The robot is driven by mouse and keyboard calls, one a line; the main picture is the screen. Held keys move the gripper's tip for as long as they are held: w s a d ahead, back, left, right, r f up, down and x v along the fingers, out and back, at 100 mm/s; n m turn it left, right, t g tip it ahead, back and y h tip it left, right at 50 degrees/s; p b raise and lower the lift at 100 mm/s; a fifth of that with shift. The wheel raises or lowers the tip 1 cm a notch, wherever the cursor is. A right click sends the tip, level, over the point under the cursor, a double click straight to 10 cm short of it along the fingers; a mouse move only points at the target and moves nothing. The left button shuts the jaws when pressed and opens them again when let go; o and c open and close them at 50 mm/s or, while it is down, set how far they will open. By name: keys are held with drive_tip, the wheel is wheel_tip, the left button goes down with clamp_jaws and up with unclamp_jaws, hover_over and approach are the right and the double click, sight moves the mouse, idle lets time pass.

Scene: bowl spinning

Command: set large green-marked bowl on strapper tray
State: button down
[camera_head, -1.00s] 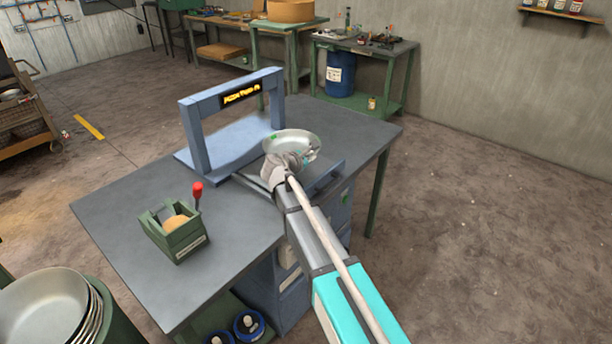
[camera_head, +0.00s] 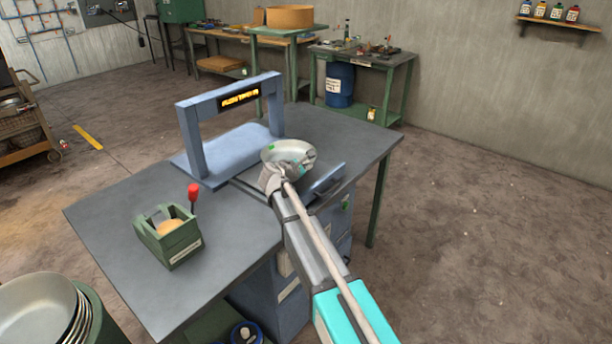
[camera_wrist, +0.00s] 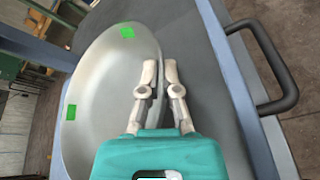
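The large metal bowl (camera_head: 285,151) with green marks is over the strapper tray (camera_head: 325,167), in front of the blue strapper frame (camera_head: 194,145). The wrist view shows the bowl (camera_wrist: 100,95) with two green patches inside, over the grey tray surface (camera_wrist: 195,50). My gripper (camera_head: 284,170) is at the bowl's near rim. In the wrist view its fingers (camera_wrist: 158,75) close on the rim, one inside and one outside. The bowl looks close to level. Its underside is hidden, so I cannot tell whether it touches the tray.
The tray's handle (camera_wrist: 278,70) sticks out on the right. A green box (camera_head: 168,238) and a red-knobbed lever (camera_head: 193,193) stand on the grey table (camera_head: 120,205). Stacked bowls (camera_head: 38,308) are at lower left.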

drive_tip(key=shift+w+a+f+b, duration=0.1)
drive_tip(key=shift+w+f+b, duration=0.35)
drive_tip(key=shift+f, duration=0.1)
wheel_tip(320, 180, down, 3)
drive_tip(key=b, duration=0.3)
drive_tip(key=c, duration=0.8)
unclamp_jaws()
drive_tip(key=shift+s, duration=0.1)
drive_tip(key=shift+r, duration=0.15)
drive_tip(key=p+v, duration=0.4)
drive_tip(key=v, duration=0.8)
